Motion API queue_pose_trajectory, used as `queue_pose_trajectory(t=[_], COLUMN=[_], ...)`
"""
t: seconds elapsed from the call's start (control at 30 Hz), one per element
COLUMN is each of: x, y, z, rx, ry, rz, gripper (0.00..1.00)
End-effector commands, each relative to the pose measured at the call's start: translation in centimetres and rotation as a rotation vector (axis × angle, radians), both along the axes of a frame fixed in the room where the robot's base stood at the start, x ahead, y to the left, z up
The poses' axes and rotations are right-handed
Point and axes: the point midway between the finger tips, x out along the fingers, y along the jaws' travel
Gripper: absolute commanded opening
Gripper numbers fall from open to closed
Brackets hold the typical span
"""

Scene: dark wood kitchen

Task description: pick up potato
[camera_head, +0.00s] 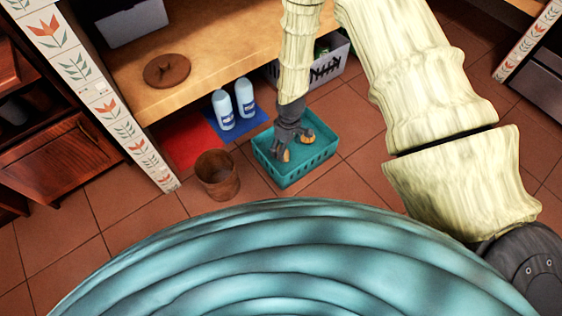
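My gripper (292,147) is dark grey and points down into a teal plastic basket (263,166) on the tiled floor. Its fingers look spread apart. A small tan, potato-like thing (286,156) shows in the basket beside the left finger. Another tan thing (307,137) shows by the right finger. Both are small and partly hidden by the gripper, so I cannot tell for certain which is the potato or whether the fingers touch either one.
A brown bin (217,175) stands left of the basket. Two pale blue bottles (224,110) (245,98) stand on a blue mat (248,123) under a wooden shelf (220,45). A grey crate (329,68) is behind. Floor right of the basket is clear.

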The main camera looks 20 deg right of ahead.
Motion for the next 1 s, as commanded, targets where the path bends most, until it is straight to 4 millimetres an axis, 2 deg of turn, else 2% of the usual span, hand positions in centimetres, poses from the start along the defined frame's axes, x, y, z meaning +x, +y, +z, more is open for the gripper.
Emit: queue_pose_trajectory(t=[0.03,0.1,0.23,0.37,0.57,0.83,1.0], x=[1.2,2.5,4.5,5.5,5.9,6.0,6.0], y=[0.0,0.0,-0.1,-0.2,-0.3,-0.3,-0.3], z=[-1.8,-2.5,-3.3,-3.6,-4.3,-7.9,-9.2], rx=[-0.006,-0.016,-0.031,-0.041,-0.046,-0.046,-0.046], ry=[-0.006,-0.008,-0.012,-0.013,-0.011,-0.012,-0.012], rz=[0.020,0.047,0.087,0.110,0.121,0.120,0.120], gripper=[0.78,0.78,0.78,0.78,0.78,0.78,0.78])
